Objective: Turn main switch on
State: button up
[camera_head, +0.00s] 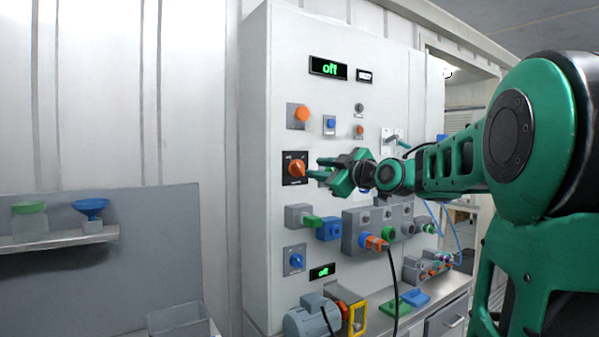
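An orange rotary knob (296,169) on a black square plate sits on the white panel's left side. It looks like the main switch, but its lettering is too small to read. My gripper (314,168) is just right of this knob, pointing at it from the right. Its two green fingers stand apart, one above the other, with nothing visible between them. I cannot tell whether the fingertips touch the knob.
An orange knob (301,114) and a blue button (330,125) sit above. A grey motor (312,317) stands underneath. A shelf (60,240) is at left.

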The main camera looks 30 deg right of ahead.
aim_at(299, 167)
jog(key=w, duration=0.8)
jog(key=shift+w+a, duration=0.15)
jog(key=shift+c, duration=0.2)
jog(key=shift+f, duration=0.1)
grip_shut()
